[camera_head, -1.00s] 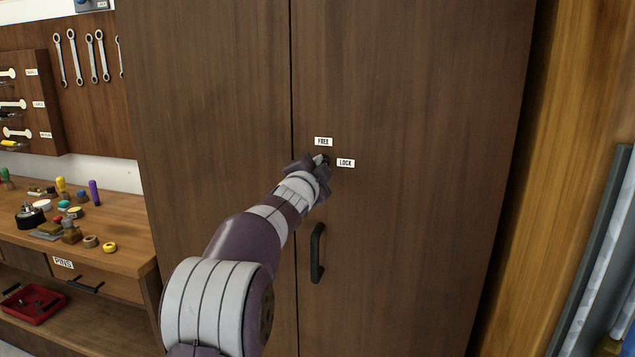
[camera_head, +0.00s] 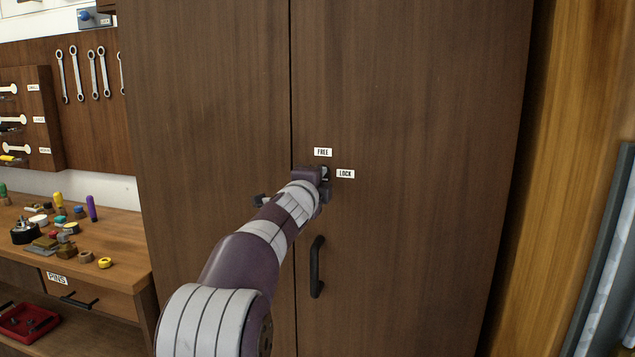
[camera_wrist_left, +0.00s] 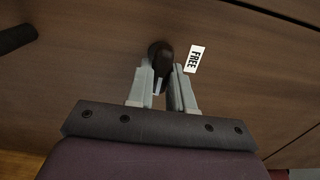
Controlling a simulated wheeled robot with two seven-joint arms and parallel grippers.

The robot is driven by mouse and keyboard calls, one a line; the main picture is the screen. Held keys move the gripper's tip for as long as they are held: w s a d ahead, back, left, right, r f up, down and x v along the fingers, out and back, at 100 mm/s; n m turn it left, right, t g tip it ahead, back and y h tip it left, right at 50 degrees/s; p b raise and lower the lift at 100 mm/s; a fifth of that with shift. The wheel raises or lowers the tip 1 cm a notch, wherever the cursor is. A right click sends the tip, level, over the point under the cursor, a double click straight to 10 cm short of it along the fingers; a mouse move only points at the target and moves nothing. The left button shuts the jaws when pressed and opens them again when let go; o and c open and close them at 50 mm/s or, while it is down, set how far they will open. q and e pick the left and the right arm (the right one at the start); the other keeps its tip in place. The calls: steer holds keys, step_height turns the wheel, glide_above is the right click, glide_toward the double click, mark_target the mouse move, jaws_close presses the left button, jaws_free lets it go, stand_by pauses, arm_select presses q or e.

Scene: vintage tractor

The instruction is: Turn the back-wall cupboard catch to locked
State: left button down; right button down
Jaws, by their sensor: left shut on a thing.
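The cupboard catch (camera_wrist_left: 164,62) is a small dark lever on the right-hand door (camera_head: 420,120). It is largely hidden by my gripper in the head view. A white FREE label (camera_head: 323,152) is above it and a LOCK label (camera_head: 345,174) to its right. My left gripper (camera_head: 325,178) is shut on the catch; in the wrist view, its pale fingers (camera_wrist_left: 163,80) stand on either side of the lever. There the lever points back between the fingers, away from the door seam, with the FREE label (camera_wrist_left: 195,59) to its right. My right gripper is not in view.
A black door handle (camera_head: 317,267) is just below the catch, near my left forearm. A workbench (camera_head: 110,245) with small parts stands at left, under hanging wrenches (camera_head: 83,73). The right door's face is otherwise clear.

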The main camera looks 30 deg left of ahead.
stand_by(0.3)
arm_select(q)
steer(key=c, duration=1)
jaws_free()
steer(key=shift+d, duration=0.1)
steer(key=b+v, duration=0.2)
steer(key=v, duration=1)
steer(key=shift+s, duration=0.4)
steer(key=shift+f, duration=0.1)
